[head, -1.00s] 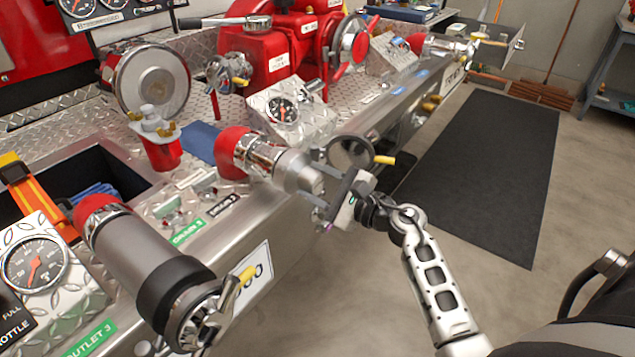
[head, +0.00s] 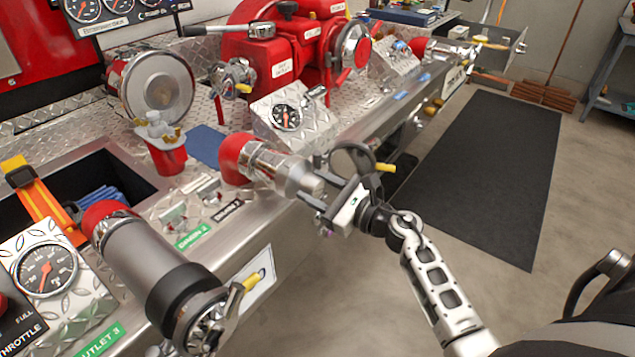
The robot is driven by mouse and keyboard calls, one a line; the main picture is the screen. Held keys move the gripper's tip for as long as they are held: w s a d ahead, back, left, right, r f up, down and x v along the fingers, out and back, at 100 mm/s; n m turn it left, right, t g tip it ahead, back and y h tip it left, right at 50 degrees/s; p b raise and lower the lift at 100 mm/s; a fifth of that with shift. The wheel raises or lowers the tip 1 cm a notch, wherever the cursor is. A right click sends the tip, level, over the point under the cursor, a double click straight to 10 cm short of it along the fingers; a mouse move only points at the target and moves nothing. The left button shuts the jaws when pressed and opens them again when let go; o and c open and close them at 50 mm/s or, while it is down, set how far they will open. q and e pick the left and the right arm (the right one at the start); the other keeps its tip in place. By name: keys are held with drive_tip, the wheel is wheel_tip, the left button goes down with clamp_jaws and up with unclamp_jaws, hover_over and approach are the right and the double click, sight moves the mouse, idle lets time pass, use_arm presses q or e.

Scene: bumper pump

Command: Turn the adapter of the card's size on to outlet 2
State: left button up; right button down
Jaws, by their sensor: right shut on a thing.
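A red elbow outlet (head: 236,157) with a chrome collar (head: 262,165) sits at mid-panel, and I take it for outlet 2. A grey metal adapter (head: 290,176) is at its end, in line with the collar. My right gripper (head: 318,192) is at the adapter's outer end, its fingers shut around it. The gripper body partly hides that end, so I cannot tell how far the adapter is threaded. A round dark cap or disc (head: 352,160) with a yellow tab is just behind the gripper. No size card is legible. My left gripper is not in view.
A red cup (head: 166,155) holding metal parts stands behind the panel edge. The floor with the black mat (head: 490,170) is clear.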

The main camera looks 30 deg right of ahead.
drive_tip(key=shift+r+m+p, duration=0.1)
drive_tip(key=shift+m+p, duration=0.2)
drive_tip(key=shift+m, duration=0.1)
drive_tip(key=m+p, duration=0.2)
drive_tip(key=m, duration=0.1)
drive_tip(key=shift+m, duration=0.7)
drive_tip(key=shift+a+f, duration=0.1)
drive_tip(key=shift+f, duration=0.1)
drive_tip(key=shift+s, duration=0.1)
